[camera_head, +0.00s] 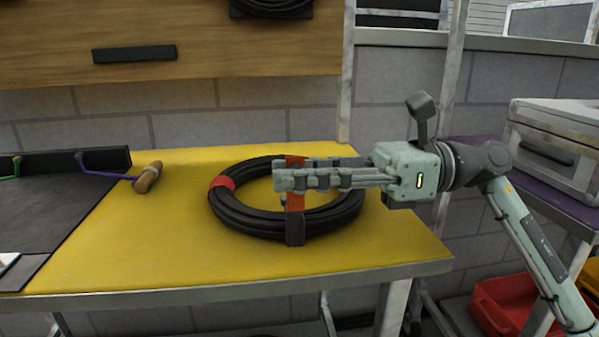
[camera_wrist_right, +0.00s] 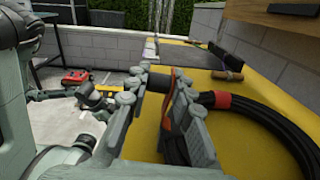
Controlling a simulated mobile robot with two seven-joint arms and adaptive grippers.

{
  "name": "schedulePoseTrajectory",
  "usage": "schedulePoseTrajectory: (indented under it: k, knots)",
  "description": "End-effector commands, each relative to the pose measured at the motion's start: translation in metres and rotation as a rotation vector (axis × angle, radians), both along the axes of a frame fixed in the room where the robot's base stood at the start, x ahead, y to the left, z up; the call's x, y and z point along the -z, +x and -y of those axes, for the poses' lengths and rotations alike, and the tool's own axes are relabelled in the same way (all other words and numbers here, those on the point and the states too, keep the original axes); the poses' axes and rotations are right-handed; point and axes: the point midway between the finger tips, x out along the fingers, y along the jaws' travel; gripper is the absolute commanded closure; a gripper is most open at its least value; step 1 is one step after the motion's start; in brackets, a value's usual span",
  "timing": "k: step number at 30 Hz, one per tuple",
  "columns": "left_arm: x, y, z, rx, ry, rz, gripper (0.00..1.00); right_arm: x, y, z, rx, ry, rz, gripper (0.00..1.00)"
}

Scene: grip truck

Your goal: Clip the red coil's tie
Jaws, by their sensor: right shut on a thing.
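A black cable coil (camera_head: 258,222) with a red band (camera_head: 221,186) lies flat on the yellow table top (camera_head: 200,255). A red and dark tie (camera_head: 295,226) wraps the coil's right side, with a dark end low at the front. My right gripper (camera_head: 285,178) comes in from the right and is shut on the tie, over the coil. In the right wrist view the tie (camera_wrist_right: 170,95) stands between the fingers, and the coil (camera_wrist_right: 262,115) is at the right. My left gripper seems to show small and unclear at the left there (camera_wrist_right: 95,100).
A purple hooked tool with a wooden handle (camera_head: 148,177) lies left of the coil. A dark tray (camera_head: 55,215) covers the table's left end. A wooden panel (camera_head: 200,60) hangs behind. A grey case (camera_head: 556,145) and a red bin (camera_head: 500,305) are at the right.

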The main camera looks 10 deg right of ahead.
Motion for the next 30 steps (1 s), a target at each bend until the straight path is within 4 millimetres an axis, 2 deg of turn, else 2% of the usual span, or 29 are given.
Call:
schedulePoseTrajectory:
  k: [8,18,30]
  knots:
    - [0.008,-0.046,-0.031,-0.077,0.061,-0.207,0.42,-0.002,0.01,0.0,-0.006,0.005,-0.213,1.0]
    - [0.031,-0.036,-0.03,-0.069,0.049,-0.216,0.42,0.0,0.02,0.0,-0.006,0.012,-0.39,1.0]
    - [0.038,-0.033,-0.029,-0.066,0.044,-0.216,0.42,0.001,0.023,0.0,-0.007,0.016,-0.438,1.0]
